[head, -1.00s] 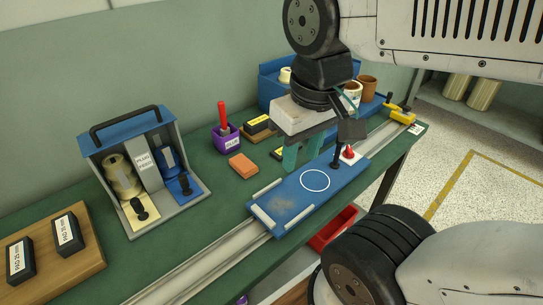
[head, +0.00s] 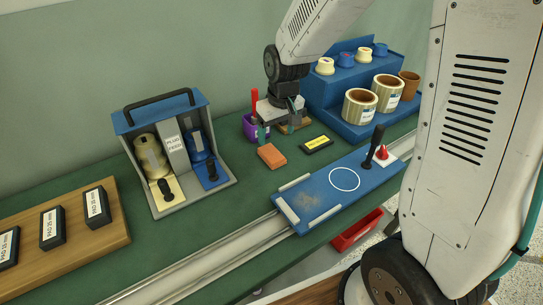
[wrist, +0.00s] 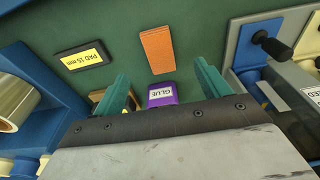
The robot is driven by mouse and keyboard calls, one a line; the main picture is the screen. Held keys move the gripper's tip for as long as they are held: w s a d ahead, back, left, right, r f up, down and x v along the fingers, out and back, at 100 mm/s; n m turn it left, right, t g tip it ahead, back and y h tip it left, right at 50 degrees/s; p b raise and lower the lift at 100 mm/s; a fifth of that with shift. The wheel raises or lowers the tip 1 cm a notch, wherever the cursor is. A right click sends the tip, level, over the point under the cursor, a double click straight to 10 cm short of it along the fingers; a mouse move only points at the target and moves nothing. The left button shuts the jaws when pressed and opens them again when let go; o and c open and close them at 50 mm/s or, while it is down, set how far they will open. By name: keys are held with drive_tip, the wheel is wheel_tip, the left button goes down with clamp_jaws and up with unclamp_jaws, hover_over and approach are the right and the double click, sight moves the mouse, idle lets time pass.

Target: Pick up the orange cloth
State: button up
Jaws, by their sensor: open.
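The orange cloth (head: 271,156) is a small folded rectangular pad lying flat on the green bench top. In the wrist view the cloth (wrist: 157,50) lies ahead of my fingertips, between their lines, and is not touched. My gripper (wrist: 161,82) is open, with its two teal fingers apart and nothing held between them. In the head view my gripper (head: 290,124) hangs behind the cloth, near the purple glue holder (head: 255,130). Its fingers are partly hidden there.
A black pad with a yellow label (head: 316,144) lies right of the cloth. A blue sliding plate (head: 325,190) with a black lever is in front. A spool dispenser (head: 175,155) stands left, and a blue stepped rack (head: 350,110) with rolls and cups stands right.

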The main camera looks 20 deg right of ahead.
sight(272, 153)
drive_tip(key=w+f, duration=0.1)
drive_tip(key=f, duration=0.2)
drive_tip(key=w+f, duration=0.1)
drive_tip(key=f, duration=0.2)
drive_tip(key=w+f, duration=0.1)
drive_tip(key=f, duration=0.3)
drive_tip(key=shift+a, duration=0.1)
drive_tip(key=shift+r, duration=0.1)
drive_tip(key=c, duration=1)
